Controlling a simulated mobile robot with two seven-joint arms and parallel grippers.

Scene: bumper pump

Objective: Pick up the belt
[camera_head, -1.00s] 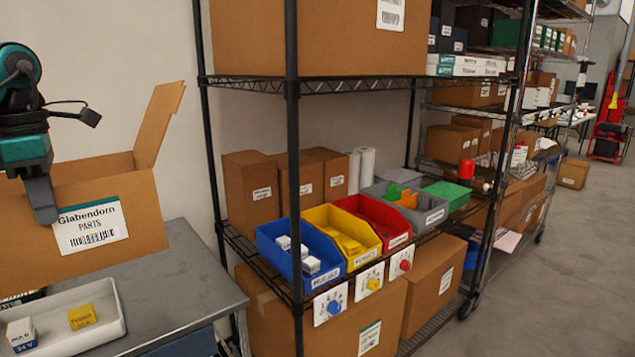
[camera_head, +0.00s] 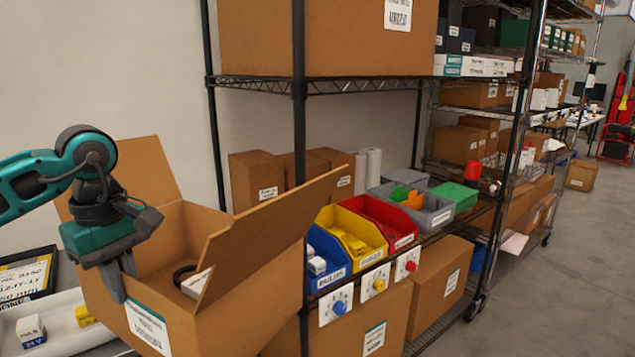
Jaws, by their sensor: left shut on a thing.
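The belt may be the black curved piece (camera_head: 184,273), partly seen inside an open cardboard box (camera_head: 240,300); a white item (camera_head: 196,284) lies beside it and the box walls hide the rest. My left gripper (camera_head: 120,286) comes in from the left and is shut on the box's near upper wall, above a white and teal label (camera_head: 148,325). One finger shows outside the wall. The box flaps stand open at the back and right. My right gripper is not in view.
A pale tray (camera_head: 66,343) at lower left holds a small white box (camera_head: 31,331) and a yellow box (camera_head: 85,316). The box's right flap overlaps the view of the shelf with blue, yellow (camera_head: 352,245) and red (camera_head: 385,222) bins. Floor at right is clear.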

